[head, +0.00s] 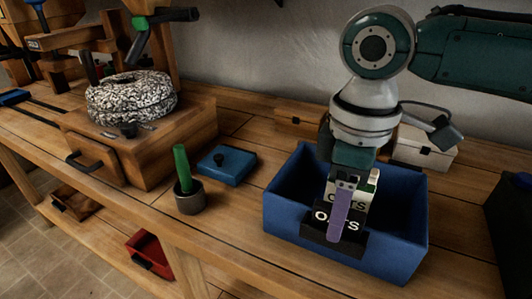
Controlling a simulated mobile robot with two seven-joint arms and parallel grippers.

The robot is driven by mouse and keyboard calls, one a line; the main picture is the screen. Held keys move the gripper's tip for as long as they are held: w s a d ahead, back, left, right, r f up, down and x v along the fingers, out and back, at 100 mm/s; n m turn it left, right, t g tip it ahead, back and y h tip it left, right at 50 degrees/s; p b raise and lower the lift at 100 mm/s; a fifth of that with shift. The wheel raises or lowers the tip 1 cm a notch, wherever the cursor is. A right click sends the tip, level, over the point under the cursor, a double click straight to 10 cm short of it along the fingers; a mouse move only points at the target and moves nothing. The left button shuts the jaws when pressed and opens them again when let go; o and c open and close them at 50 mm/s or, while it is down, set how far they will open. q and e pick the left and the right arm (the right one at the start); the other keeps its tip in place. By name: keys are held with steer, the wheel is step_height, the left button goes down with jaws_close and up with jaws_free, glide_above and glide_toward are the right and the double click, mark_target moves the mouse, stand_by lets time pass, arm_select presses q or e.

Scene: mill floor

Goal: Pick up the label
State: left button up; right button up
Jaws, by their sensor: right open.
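A black label with white "OATS" lettering (320,220) shows at the front of the blue bin (282,222), below my right gripper. A paler piece with similar lettering (355,198) shows just behind and above it. My right gripper (350,205) points down over the bin, open. A purple strip at the gripper crosses in front of both lettered pieces and hides the middle of their words. I cannot tell whether the fingers touch the label. My left gripper is not in view.
A wooden mill box (150,150) with a speckled round stone (130,98) stands at left. A dark cup with a green handle (190,202) and a blue flat lid (227,165) sit between it and the bin. Pale boxes (424,150) stand behind the bin.

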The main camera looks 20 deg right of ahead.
jaws_close()
stand_by(0.4)
